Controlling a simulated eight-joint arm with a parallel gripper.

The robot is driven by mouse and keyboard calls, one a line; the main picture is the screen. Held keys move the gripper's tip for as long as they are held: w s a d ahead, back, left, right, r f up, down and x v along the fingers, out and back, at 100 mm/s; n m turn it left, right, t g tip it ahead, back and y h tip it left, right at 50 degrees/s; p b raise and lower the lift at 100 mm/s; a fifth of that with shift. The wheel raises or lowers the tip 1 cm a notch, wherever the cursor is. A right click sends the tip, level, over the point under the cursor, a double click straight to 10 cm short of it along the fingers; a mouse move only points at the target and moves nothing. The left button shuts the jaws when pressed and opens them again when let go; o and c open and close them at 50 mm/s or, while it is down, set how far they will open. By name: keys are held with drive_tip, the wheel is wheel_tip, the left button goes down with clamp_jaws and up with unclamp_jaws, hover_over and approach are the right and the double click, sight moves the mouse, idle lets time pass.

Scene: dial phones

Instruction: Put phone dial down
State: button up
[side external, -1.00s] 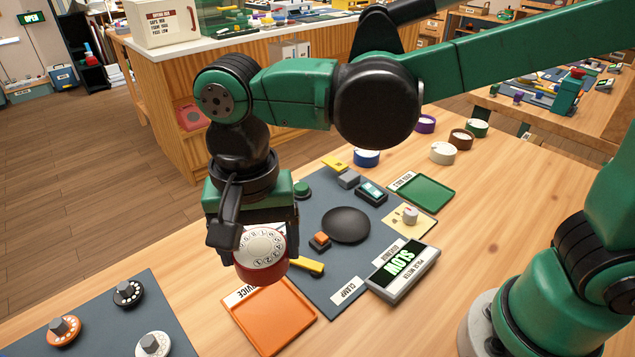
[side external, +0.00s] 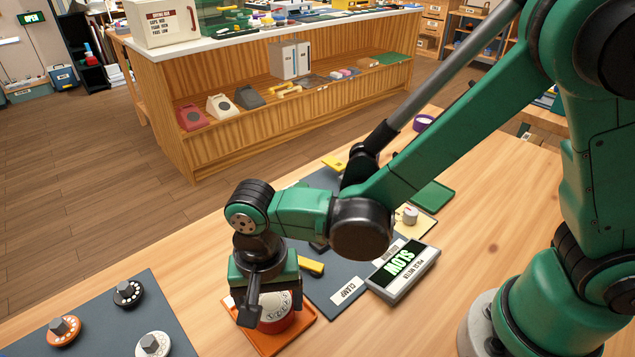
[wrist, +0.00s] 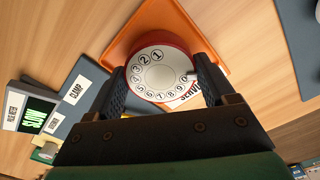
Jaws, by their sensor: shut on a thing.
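The phone dial is a red round body with a white numbered face; it shows in the side view (side external: 277,316) and in the wrist view (wrist: 158,72). My gripper (side external: 275,312) is shut on it, with one dark finger on each side of the dial in the wrist view (wrist: 158,88). The dial is over the orange tray (side external: 308,318), whose rim also shows in the wrist view (wrist: 120,42). A label by the tray is partly covered by the dial. I cannot tell whether the dial's underside touches the tray.
A meter reading SLOW (side external: 403,270) stands right of the tray on a dark mat with a CLAMP label (side external: 347,291) and a yellow bar (side external: 311,267). A mat (side external: 95,325) at the left holds several small dials. A green tray (side external: 433,196) lies farther back.

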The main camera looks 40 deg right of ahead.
sight(271, 302)
drive_tip(key=shift+f, duration=0.15)
drive_tip(key=o, duration=1.4)
wheel_tip(271, 302, up, 12)
drive_tip(key=d+n+t, duration=0.2)
drive_tip(key=d, duration=0.4)
drive_tip(key=d+n+t, duration=0.2)
drive_tip(key=d, duration=0.4)
drive_tip(key=d+n+t, duration=0.2)
drive_tip(key=d+t, duration=0.1)
drive_tip(key=d, duration=0.4)
drive_tip(key=shift+w+r+n, duration=0.1)
drive_tip(key=shift+r+n, duration=0.15)
drive_tip(key=shift+n, duration=0.15)
